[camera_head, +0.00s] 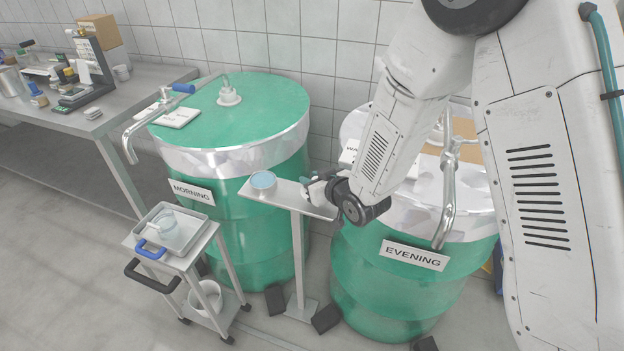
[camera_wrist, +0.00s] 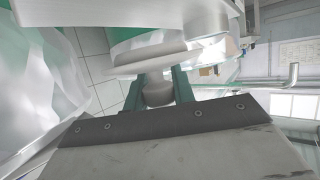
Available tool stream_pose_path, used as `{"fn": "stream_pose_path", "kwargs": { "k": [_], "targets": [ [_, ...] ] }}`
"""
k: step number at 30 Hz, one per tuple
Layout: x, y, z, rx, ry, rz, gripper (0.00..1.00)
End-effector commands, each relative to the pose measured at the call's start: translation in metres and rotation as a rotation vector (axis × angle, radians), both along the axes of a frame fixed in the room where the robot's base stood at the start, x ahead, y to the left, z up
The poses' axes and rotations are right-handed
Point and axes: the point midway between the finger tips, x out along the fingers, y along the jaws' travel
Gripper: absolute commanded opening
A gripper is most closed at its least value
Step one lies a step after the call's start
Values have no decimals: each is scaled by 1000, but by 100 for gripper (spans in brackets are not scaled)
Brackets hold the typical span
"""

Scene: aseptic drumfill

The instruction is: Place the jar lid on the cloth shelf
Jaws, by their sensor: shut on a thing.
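My gripper (camera_head: 313,186) is at the right end of a narrow grey metal shelf (camera_head: 287,196) on a post between two green drums. In the wrist view its green fingers (camera_wrist: 158,95) are shut on a pale round piece, apparently the jar lid (camera_wrist: 158,94). A wider pale edge lies just beyond it. In the head view the held lid is mostly hidden by the gripper, and I cannot tell whether it touches the shelf. A clear jar (camera_head: 163,223) appears to sit on the trolley tray.
The MORNING drum (camera_head: 240,225) stands behind left, the EVENING drum (camera_head: 385,300) to the right with a metal spout pipe (camera_head: 448,190). A trolley (camera_head: 190,257) with a tray and bucket stands front left. A cluttered bench (camera_head: 150,88) is far left.

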Motion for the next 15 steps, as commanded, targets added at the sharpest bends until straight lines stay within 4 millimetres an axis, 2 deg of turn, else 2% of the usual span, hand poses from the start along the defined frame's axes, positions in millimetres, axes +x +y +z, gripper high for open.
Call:
{"fn": "stream_pose_path", "kwargs": {
  "k": [5, 10, 15],
  "targets": [
    [5, 3, -1, 1, 0, 2, 4],
    [5, 2, -29, -1, 4, 1, 4],
    [5, 2, -37, 1, 1, 1, 4]
  ]
}}
